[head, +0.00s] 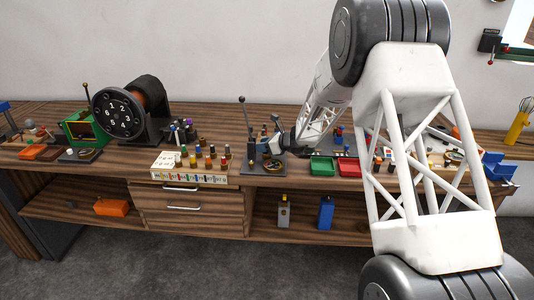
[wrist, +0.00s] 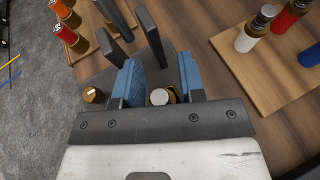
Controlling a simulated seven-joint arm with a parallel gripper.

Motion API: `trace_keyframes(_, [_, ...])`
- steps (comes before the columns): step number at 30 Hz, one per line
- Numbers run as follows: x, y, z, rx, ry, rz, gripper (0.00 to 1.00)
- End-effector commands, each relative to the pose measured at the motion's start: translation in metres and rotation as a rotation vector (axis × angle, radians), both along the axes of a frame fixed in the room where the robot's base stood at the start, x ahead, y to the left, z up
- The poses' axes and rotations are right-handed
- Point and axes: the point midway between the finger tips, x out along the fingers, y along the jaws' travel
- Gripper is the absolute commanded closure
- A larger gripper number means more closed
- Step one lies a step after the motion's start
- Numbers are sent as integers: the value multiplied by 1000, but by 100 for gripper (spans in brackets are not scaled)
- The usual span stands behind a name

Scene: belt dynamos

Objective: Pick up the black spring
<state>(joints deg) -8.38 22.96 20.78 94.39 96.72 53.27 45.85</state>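My gripper (wrist: 160,72) has two blue-padded fingers, set apart with a gap between them. In the head view my gripper (head: 277,146) is low over a dark metal base (head: 266,168) on the bench. A small brass piece with a pale top (wrist: 160,97) shows between the fingers in the wrist view, close to the gripper body; I cannot tell whether it touches. I cannot pick out a black spring for certain in either view; it may be hidden or too small.
Dark upright plates (wrist: 150,36) stand just beyond the fingers. A brass knob (wrist: 93,95) is to their left. Wooden boards with coloured cylinders lie at right (wrist: 255,75) and upper left. A tall black lever (head: 246,120) stands left of my gripper. Green (head: 323,166) and red (head: 349,168) trays lie right.

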Motion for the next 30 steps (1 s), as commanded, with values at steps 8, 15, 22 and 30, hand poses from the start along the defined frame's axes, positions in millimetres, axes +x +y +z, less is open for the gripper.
trace_keyframes(8, [0, 0, 0, 0, 0, 0, 74])
trace_keyframes(15, [0, 0, 0, 0, 0, 0, 100])
trace_keyframes(22, [0, 0, 1, 0, 0, 0, 100])
trace_keyframes(30, [0, 0, 16, 0, -2, -1, 100])
